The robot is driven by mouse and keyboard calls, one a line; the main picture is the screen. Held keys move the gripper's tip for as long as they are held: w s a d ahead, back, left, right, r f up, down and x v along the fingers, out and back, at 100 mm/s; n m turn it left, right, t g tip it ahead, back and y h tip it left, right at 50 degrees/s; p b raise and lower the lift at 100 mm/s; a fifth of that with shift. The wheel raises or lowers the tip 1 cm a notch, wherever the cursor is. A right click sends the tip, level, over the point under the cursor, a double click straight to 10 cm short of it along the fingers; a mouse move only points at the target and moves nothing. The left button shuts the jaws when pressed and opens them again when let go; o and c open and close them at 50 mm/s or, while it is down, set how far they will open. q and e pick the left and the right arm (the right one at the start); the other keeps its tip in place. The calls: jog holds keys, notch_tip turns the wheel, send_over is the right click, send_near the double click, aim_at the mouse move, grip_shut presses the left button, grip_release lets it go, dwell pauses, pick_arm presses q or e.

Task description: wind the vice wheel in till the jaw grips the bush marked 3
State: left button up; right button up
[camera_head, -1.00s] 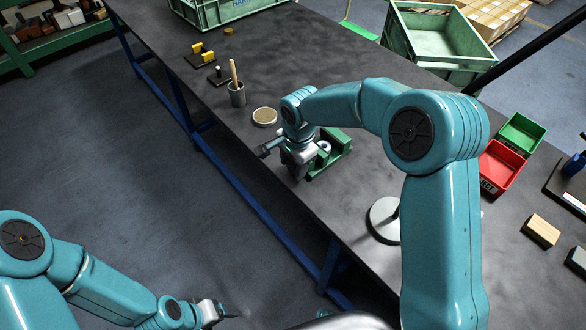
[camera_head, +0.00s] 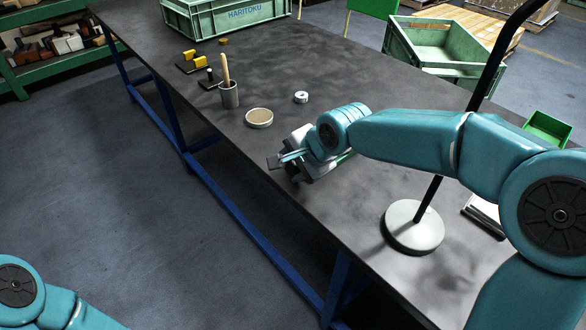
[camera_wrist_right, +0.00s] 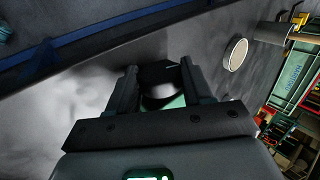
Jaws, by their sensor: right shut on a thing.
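The green vice (camera_head: 342,160) is at the near edge of the bench, mostly hidden behind my right wrist. My right gripper (camera_head: 288,160) is at its left end. In the right wrist view, the gripper (camera_wrist_right: 158,82) has its fingers on either side of a dark rounded part, which appears to be the vice wheel (camera_wrist_right: 158,73); green shows just below it. A small pale ring-shaped bush (camera_head: 301,97) stands on the bench behind the vice. Its marking is too small to read. The jaw and anything in it are hidden. My left gripper is out of frame.
A round shallow dish (camera_head: 259,118) and a grey cup with a wooden handle in it (camera_head: 229,94) stand left of the vice. A lamp base (camera_head: 413,227) stands to its right. A green crate (camera_head: 225,14) is at the back.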

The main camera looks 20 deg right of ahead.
jog(key=o, duration=1)
jog(key=p+v, duration=0.3)
jog(key=v, duration=1.3)
jog(key=shift+s+d+r, duration=0.1)
jog(key=shift+s+d, duration=0.05)
jog(key=shift+s, duration=0.05)
